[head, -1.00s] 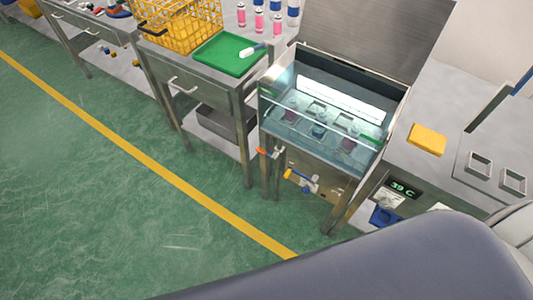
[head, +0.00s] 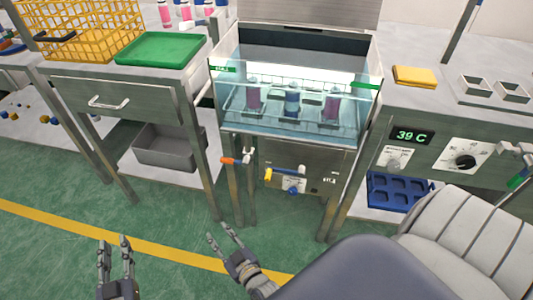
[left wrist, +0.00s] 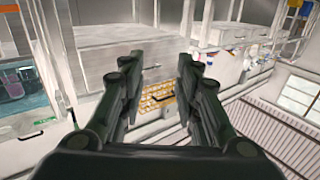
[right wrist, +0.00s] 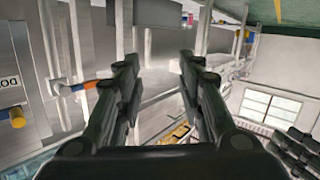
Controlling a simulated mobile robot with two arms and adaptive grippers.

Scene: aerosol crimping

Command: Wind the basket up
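A water tank (head: 228,107) with clear walls holds a submerged basket (head: 310,118) with several cans standing in it. On the front below are an orange-tipped handle (head: 236,160) and a yellow-and-blue handle (head: 285,174). My left gripper (head: 114,239) is open and empty over the floor at the lower left. My right gripper (head: 218,231) is open and empty, below and left of the handles, apart from them. The orange-tipped handle shows left of the fingers in the right wrist view (right wrist: 88,85). Both wrist views show nothing gripped.
A yellow wire basket (head: 90,32) and a green tray (head: 158,48) stand on the left table. Right of the tank are a yellow sponge-like block (head: 415,76), a 39 C display (head: 409,135) and a dial (head: 465,160). A blue crate (head: 398,192) sits below. The floor in front is clear.

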